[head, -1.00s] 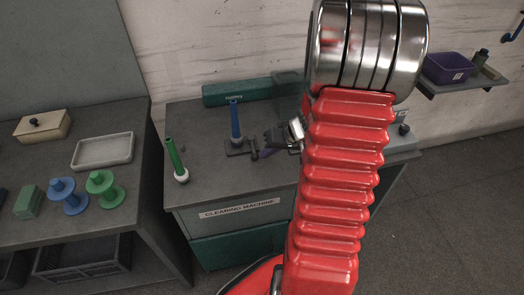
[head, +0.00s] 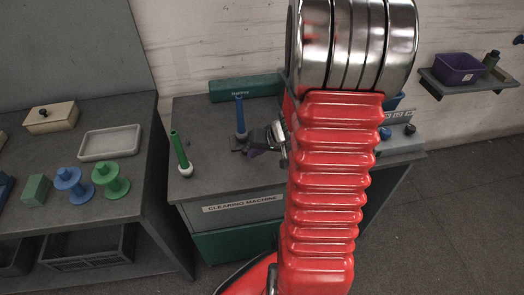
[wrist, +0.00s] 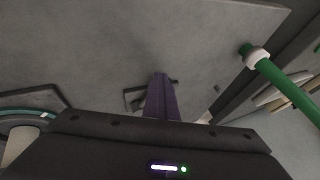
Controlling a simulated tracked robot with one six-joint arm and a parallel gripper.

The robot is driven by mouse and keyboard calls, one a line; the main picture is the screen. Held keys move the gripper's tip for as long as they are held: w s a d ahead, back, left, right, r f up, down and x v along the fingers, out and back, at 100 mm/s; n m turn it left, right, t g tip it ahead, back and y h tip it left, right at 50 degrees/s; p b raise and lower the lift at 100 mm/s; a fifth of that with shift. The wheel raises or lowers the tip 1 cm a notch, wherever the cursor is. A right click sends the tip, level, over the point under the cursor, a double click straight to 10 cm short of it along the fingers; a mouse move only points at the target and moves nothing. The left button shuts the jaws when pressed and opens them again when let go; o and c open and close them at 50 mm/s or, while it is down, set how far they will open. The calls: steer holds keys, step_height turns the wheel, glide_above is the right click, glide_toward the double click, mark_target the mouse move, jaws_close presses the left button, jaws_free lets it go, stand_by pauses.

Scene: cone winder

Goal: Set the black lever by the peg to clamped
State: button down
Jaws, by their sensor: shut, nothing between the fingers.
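The blue peg (head: 240,117) stands upright on the grey top of the clearing machine in the head view. A small dark fitting (head: 237,145) lies at its foot, apparently the black lever's mount; the lever's setting cannot be made out. My gripper (head: 253,153) is just right of the peg's foot, low over the top, partly hidden by my red arm. In the wrist view its purple fingers (wrist: 162,97) are together and empty. A thin dark bracket shape (wrist: 134,98) shows beside the fingertips; whether they touch it cannot be told.
A green peg with a white collar (head: 181,153) stands at the machine top's left edge. A green box (head: 245,88) lies at the back. Blue and green spools (head: 75,186) and a pale tray (head: 110,142) are on the left bench. The machine's front top is clear.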

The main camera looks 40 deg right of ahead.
steer(key=shift+w+a, duration=0.15)
steer(key=shift+a, duration=0.1)
stand_by(0.3)
steer(key=shift+r, duration=0.1)
steer(key=shift+r, duration=0.1)
steer(key=a+v, duration=0.2)
steer(key=v, duration=0.7)
steer(key=shift+s+r, duration=0.2)
steer(key=shift+s, duration=0.15)
stand_by(0.5)
